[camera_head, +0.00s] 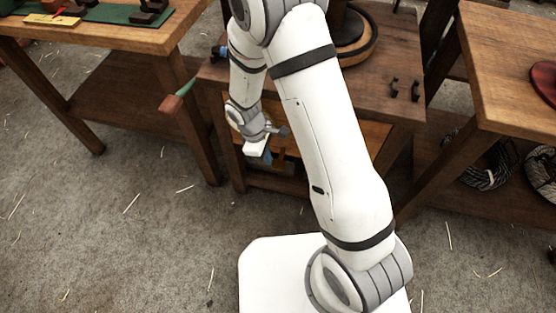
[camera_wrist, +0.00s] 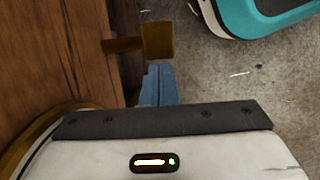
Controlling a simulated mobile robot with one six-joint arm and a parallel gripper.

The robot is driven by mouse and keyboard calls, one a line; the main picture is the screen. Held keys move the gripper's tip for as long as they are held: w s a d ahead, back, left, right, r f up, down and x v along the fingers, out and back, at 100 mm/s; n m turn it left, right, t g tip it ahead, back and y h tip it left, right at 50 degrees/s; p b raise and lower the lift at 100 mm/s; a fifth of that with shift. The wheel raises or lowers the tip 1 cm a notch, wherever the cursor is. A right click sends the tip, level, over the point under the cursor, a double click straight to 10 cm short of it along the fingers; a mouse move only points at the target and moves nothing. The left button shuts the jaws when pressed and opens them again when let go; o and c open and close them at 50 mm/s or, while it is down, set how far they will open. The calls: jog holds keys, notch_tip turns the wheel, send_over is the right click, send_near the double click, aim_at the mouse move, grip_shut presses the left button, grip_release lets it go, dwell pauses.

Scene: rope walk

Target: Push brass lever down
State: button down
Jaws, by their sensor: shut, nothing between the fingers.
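The brass lever shows in the wrist view as a brownish-gold block (camera_wrist: 158,41) on a short bar that sticks out from the side of a wooden bench (camera_wrist: 50,60). My gripper (camera_wrist: 158,72) has its blue fingers shut with nothing between them. In this view the fingertips are right beside the block's near edge; I cannot tell whether they touch it or how their heights compare. In the head view my gripper (camera_head: 262,160) points down at the front of the middle bench. I cannot make out the brass lever there.
The middle bench (camera_head: 395,112) has an open lower bay and two dark handles on top. Other benches stand left (camera_head: 95,40) and right (camera_head: 500,100), with rope coils (camera_head: 485,165) below. The straw-strewn floor (camera_head: 130,240) is clear.

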jog(key=shift+w+a+r, duration=0.1)
jog(key=shift+w+a, duration=0.05)
jog(key=shift+a, duration=0.15)
jog(key=p+v, duration=0.2)
jog(key=v, duration=0.5)
jog(key=shift+r, duration=0.25)
dwell(0.3)
